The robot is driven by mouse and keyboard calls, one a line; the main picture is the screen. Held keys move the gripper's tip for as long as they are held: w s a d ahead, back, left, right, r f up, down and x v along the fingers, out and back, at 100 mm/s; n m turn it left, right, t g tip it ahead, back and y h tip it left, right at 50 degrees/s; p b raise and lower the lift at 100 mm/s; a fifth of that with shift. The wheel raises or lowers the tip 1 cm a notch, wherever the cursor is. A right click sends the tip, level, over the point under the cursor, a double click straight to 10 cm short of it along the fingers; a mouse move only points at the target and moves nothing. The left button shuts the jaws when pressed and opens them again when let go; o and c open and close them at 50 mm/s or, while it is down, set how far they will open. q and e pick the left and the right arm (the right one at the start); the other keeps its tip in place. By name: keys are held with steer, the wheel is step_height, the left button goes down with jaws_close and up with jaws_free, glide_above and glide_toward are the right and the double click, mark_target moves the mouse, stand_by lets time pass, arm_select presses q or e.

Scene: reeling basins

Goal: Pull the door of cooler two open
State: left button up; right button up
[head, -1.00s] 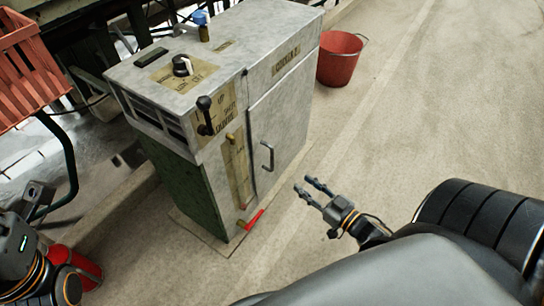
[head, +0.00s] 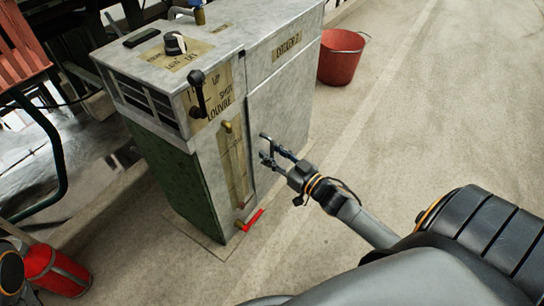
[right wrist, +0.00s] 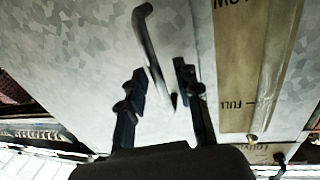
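The cooler is a grey metal cabinet (head: 180,85) with a green side. Its front door (head: 290,95) carries a label ending in 2 and sits flush, shut. My right gripper (head: 268,148) is at the door's left part, its two fingers apart. It hides most of the door handle in the head view. In the right wrist view the dark handle (right wrist: 150,50) runs into the gap between the open fingers (right wrist: 158,90); I cannot tell whether they touch it. My left gripper is out of view; only a bit of that arm shows at the lower left.
A black lever (head: 198,95) and a brass-ended gauge strip (head: 233,165) are left of the door. A red lever (head: 252,221) sticks out low at the front. A red bucket (head: 342,58) stands beyond the cabinet. The floor on the right is clear.

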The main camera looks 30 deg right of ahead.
steer(key=shift+w, duration=0.25)
jaws_close()
